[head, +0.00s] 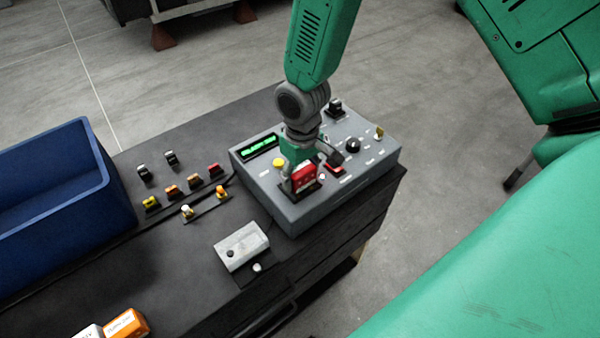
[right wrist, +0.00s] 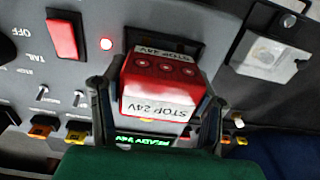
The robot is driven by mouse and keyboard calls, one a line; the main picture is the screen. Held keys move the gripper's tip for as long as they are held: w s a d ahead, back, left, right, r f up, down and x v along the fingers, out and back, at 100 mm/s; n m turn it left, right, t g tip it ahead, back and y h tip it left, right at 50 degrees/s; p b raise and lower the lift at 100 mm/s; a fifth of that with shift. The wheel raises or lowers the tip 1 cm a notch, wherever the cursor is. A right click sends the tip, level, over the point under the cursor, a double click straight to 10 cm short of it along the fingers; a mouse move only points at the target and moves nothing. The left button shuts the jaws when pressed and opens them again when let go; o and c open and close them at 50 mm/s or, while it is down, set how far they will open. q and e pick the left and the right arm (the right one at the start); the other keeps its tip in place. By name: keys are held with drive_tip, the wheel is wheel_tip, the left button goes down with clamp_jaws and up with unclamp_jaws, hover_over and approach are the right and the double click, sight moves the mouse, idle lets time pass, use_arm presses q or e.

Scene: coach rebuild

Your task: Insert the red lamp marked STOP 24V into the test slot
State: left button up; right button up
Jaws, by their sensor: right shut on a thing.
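The red lamp (head: 304,173) with white STOP 24V labels is between the fingers of my right gripper (head: 299,181), on the grey test panel (head: 362,172). In the right wrist view the lamp (right wrist: 158,85) shows large, with a finger of the gripper (right wrist: 155,112) on each side, shut on it. The dark test slot (right wrist: 187,44) shows just beyond and partly behind the lamp. The lamp sits over or at the slot; I cannot tell how deep it is. My left gripper is not in view.
The panel carries a green display (head: 260,146), a yellow button (head: 279,162), a black knob (head: 353,146) and a red switch (right wrist: 61,36). Small coloured parts lie left of it, near a blue bin (head: 105,215). A light grey box (head: 241,246) stands in front.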

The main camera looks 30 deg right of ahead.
sight(301, 168)
drive_tip(key=shift+f+b, duration=0.3)
drive_tip(key=shift+f, duration=0.25)
drive_tip(key=o, duration=1.3)
wheel_tip(301, 168, up, 3)
drive_tip(key=p, duration=0.3)
drive_tip(key=shift+r, duration=0.2)
drive_tip(key=shift+r+p, duration=0.4)
drive_tip(key=shift+r, duration=3.45)
drive_tip(key=shift+f, duration=0.1)
